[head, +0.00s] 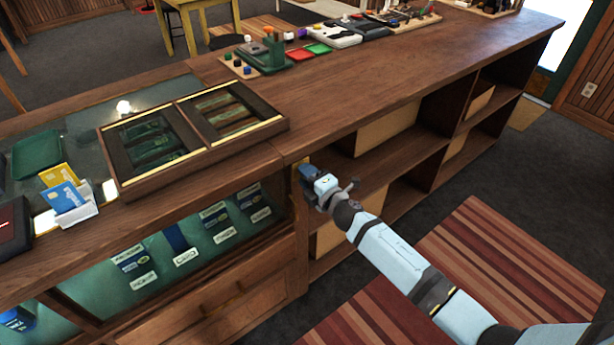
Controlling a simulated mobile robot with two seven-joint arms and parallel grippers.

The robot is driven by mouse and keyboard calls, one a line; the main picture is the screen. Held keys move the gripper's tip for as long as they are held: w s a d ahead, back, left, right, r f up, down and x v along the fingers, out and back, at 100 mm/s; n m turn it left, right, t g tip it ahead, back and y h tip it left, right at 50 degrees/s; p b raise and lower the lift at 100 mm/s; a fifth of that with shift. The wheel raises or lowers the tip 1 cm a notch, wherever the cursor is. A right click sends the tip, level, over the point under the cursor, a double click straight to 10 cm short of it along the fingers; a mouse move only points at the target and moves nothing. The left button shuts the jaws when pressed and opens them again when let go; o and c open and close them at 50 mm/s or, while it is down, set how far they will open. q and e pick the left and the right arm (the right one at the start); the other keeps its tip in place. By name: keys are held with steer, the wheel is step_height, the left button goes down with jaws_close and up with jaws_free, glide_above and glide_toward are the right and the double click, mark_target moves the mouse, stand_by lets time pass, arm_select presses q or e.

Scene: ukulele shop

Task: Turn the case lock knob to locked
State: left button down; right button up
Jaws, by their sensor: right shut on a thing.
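The glass-fronted display case (293,236) is built into the left part of the wooden counter. My right gripper (309,183) is at the case's right end post, just under the countertop edge. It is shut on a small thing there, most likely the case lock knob. The gripper hides the knob, so I cannot tell which way it is turned. My left gripper is not in view.
A two-part wooden tray (194,143) sits on the countertop (400,95) above the gripper. A card holder (78,213) stands at left. Tools and small parts lie along the back edge. Open shelves (402,150) are right of the gripper. A striped rug (500,260) covers the floor.

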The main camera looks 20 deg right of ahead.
steer(key=o, duration=0.9)
steer(key=shift+s, duration=0.1)
steer(key=v, duration=1.3)
steer(key=shift+s+d, duration=0.15)
steer(key=shift+s, duration=0.2)
